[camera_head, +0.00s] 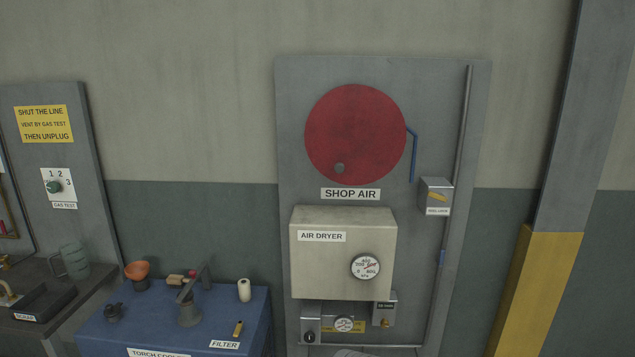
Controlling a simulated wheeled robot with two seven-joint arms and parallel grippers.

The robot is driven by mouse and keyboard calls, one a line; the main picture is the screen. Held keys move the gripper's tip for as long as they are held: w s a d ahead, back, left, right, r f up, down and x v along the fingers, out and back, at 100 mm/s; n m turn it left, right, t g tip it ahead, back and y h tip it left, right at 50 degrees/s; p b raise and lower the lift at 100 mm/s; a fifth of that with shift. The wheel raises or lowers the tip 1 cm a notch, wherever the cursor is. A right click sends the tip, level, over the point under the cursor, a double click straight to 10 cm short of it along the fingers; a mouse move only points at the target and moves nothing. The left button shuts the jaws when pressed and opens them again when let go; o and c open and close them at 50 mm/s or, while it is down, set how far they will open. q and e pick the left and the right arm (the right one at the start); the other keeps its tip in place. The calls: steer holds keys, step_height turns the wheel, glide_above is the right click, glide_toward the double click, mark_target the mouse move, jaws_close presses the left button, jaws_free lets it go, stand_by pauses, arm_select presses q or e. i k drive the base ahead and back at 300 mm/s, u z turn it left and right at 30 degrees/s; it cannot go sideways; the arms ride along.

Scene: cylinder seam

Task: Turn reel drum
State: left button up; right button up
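The reel drum (354,130) is a large red disc on a grey upright panel (440,95), above the "SHOP AIR" label (350,194). A blue hose (413,155) comes off the drum's right side and hangs down. Neither of my grippers is in view, and nothing touches the drum.
Below the drum, the beige air dryer box (305,265) with a gauge (365,266) juts out. A small grey box (437,190) and a vertical pipe (463,140) are right. A blue bench (255,310) with several items stands left; a yellow-grey column (545,280) stands right.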

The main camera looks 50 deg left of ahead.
mark_target(355, 135)
steer(key=z, duration=0.35)
steer(key=i, duration=0.55)
steer(key=u, duration=0.5)
steer(key=i, duration=0.75)
steer(key=u, duration=0.8)
